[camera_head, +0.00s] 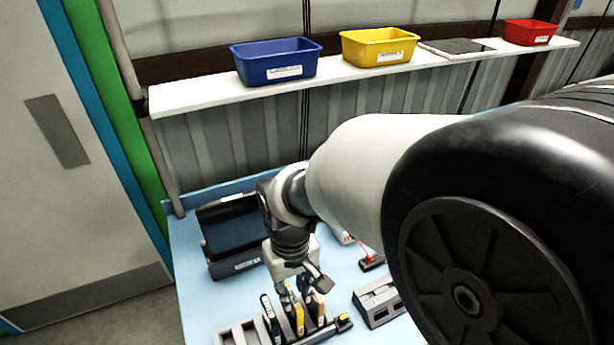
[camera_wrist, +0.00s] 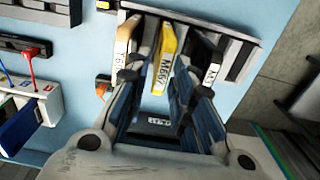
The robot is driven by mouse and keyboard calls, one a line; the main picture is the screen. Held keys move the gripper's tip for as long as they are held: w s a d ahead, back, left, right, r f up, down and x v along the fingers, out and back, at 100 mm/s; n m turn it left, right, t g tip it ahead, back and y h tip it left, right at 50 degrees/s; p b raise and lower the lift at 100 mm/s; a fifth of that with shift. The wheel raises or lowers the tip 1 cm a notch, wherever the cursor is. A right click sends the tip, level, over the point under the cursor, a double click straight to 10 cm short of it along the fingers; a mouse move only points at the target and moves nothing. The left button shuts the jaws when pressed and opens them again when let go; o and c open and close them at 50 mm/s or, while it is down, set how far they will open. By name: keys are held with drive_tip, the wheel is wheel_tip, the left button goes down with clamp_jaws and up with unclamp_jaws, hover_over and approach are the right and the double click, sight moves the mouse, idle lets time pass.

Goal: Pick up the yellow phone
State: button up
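The yellow phone (camera_wrist: 166,52), with a white label reading about "M667", stands in the slotted rack (camera_wrist: 246,52). In the head view the yellow phone (camera_head: 299,318) stands among other phones in the rack (camera_head: 228,336). My gripper (camera_wrist: 166,82) is open, its two fingers apart on either side of the yellow phone's near end. I cannot tell whether they touch it. In the head view my gripper (camera_head: 300,286) is just above the rack, partly hiding the phone tops. An orange-tan phone (camera_wrist: 126,40) stands on one side, a dark phone (camera_wrist: 207,55) on the other.
A black bin (camera_head: 233,264) stands at the back left of the blue table (camera_head: 194,300). A grey holder (camera_head: 378,303) and a red-cabled device (camera_head: 370,262) are to the right. Blue (camera_head: 277,72), yellow (camera_head: 378,58) and red (camera_head: 530,40) bins sit on the shelf behind.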

sight(294, 313)
wheel_tip(294, 313, down, 10)
drive_tip(key=b, duration=0.3)
drive_tip(key=shift+s+a+r, duration=0.15)
drive_tip(key=shift+r, duration=0.2)
clamp_jaws()
